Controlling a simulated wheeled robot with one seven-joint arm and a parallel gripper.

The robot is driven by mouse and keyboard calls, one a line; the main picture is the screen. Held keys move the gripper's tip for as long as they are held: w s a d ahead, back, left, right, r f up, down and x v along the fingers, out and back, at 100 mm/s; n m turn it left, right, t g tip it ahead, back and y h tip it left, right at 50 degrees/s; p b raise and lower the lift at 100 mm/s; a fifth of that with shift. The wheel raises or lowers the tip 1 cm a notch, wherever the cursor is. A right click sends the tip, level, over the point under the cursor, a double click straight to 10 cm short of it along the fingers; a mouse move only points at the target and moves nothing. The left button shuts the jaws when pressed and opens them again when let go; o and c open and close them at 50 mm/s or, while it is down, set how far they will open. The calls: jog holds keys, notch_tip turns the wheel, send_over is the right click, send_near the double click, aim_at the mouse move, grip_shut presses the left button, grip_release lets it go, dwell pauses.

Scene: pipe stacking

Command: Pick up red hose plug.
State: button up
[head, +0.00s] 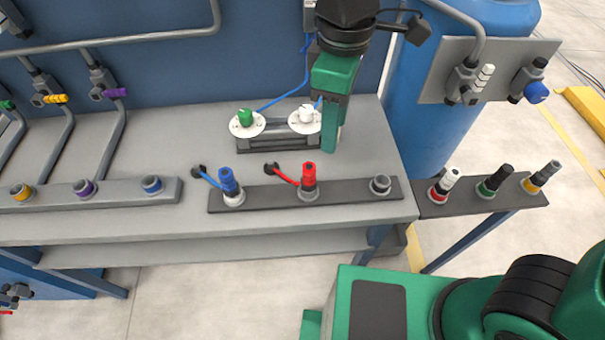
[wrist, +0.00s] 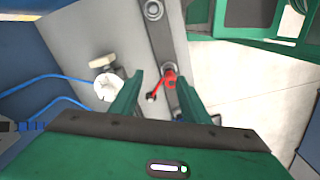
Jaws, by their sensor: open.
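The red hose plug (head: 309,180) stands upright in the middle socket of the dark rack on the bench, with a short red lead running to a black cap at its left. In the wrist view the red plug (wrist: 170,78) shows between the two fingers, beyond their tips. My gripper (head: 330,138) is open and empty, pointing down behind the rack, near the white knob. In the wrist view my gripper (wrist: 160,82) has its two green fingers spread wide. The fingers are apart from the plug.
A blue plug (head: 229,186) stands left of the red one. An empty socket (head: 380,184) is at its right. Behind the rack are a green knob (head: 244,118) and a white knob (head: 306,113) on round plates. Several plugs stand on the side shelf (head: 465,207).

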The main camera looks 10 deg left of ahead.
aim_at(309, 167)
jog(key=shift+n, duration=0.8)
jog(key=s+a, duration=0.1)
jog(key=a, duration=0.1)
jog(key=s+a, duration=0.1)
jog(key=a, duration=0.1)
jog(key=shift+s+f, duration=0.35)
jog(key=shift+f, duration=0.05)
notch_tip(309, 167, down, 4)
jog(key=shift+r, duration=0.2)
jog(key=shift+d+f, duration=0.1)
jog(key=shift+f, duration=3.2)
jog(key=shift+w, duration=0.1)
grip_shut()
